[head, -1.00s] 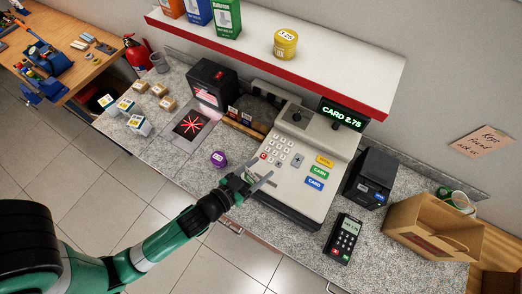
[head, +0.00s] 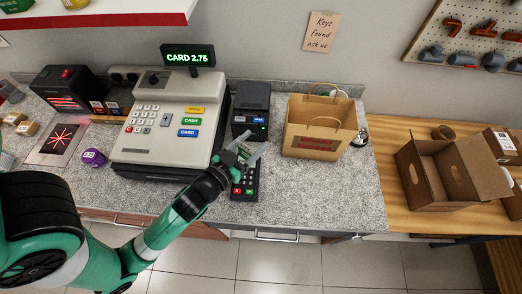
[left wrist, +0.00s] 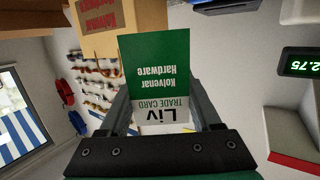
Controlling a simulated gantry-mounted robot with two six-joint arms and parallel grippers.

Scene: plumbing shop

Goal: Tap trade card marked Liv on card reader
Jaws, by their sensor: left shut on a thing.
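My left gripper (head: 245,158) is shut on the trade card. In the left wrist view the card (left wrist: 158,75) is green and white, reads "Kolvenar Hardware", "TRADE CARD" and "Liv", and sits between the two fingers. In the head view only a small part of the card shows at the fingertips. The card reader (head: 243,187) is a dark keypad unit on the counter, and the gripper is over its upper part, hiding its screen. Whether the card touches the reader cannot be told. My right gripper is not in view.
The cash register (head: 170,125), showing CARD 2.75 on its display (head: 188,57), stands left of the reader. A black printer (head: 251,108) stands behind it. A paper bag (head: 318,128) is to the right. The counter (head: 310,195) in front of the bag is clear.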

